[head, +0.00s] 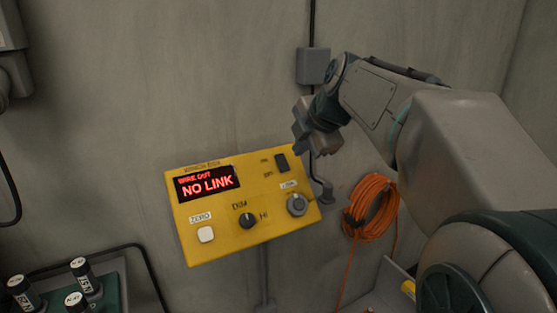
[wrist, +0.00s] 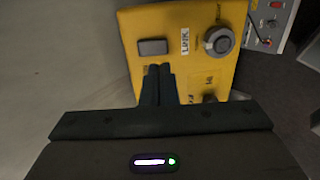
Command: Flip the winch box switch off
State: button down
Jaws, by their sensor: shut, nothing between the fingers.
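The yellow winch box (head: 225,240) is on the grey wall in the head view. Its lit display (head: 208,183) reads "NO LINK" in red, with a smaller red line above. A dark rocker switch (head: 281,162) sits at its upper right; the small labels beside it are too small to read surely, and its position is unclear. The switch also shows in the wrist view (wrist: 153,47). My gripper (head: 300,150) is shut and empty, just right of the switch in the head view. In the wrist view its fingertips (wrist: 159,68) are close below the switch; contact cannot be told.
The box also carries a white ZERO button (head: 206,234), a black dim knob (head: 247,220) and a grey round knob (head: 297,205). An orange cable coil (head: 372,208) hangs to the right. A grey conduit box (head: 313,66) is above. Labelled cylinders (head: 82,278) stand lower left.

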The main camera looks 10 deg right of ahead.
aim_at(285, 166)
jog(key=x, duration=0.7)
jog(key=shift+p, duration=0.35)
jog(key=shift+f, duration=0.15)
